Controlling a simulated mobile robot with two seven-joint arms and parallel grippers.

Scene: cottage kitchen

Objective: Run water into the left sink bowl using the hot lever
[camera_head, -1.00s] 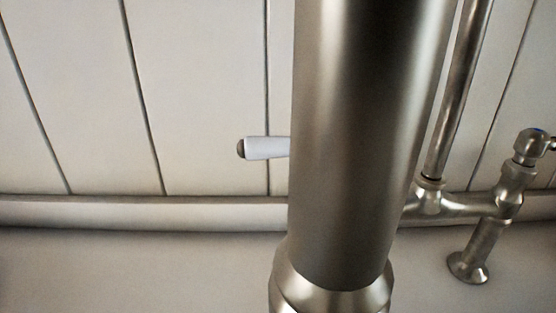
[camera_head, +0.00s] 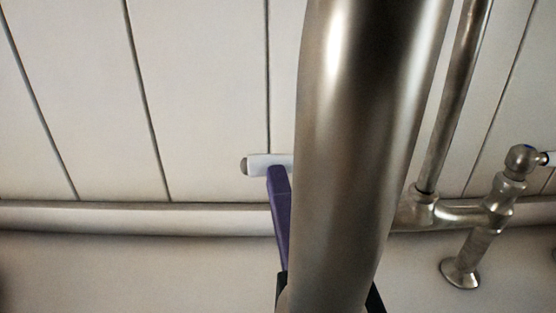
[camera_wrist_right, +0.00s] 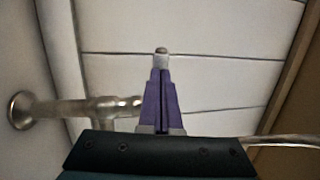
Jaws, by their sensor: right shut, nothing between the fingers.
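The hot lever (camera_head: 262,165) is a white handle with a grey end cap, against the panelled wall left of the spout. Its tap body is hidden behind the spout in the head view. My right gripper (camera_head: 279,172) has purple fingers. They reach up from below to the lever and look very close to it or touching. In the wrist view, the shut, empty fingers (camera_wrist_right: 160,75) point at the lever's end (camera_wrist_right: 161,58). The thick metal spout (camera_head: 355,150) covers much of the gripper. My left gripper and the left sink bowl are not in view.
The cold tap (camera_head: 510,180), with a blue mark, stands at the right. A metal pipe (camera_head: 455,100) rises from the tap bridge (camera_head: 455,212). The panelled wall (camera_head: 80,90) and its ledge (camera_head: 130,217) lie behind. The space left of the lever is clear.

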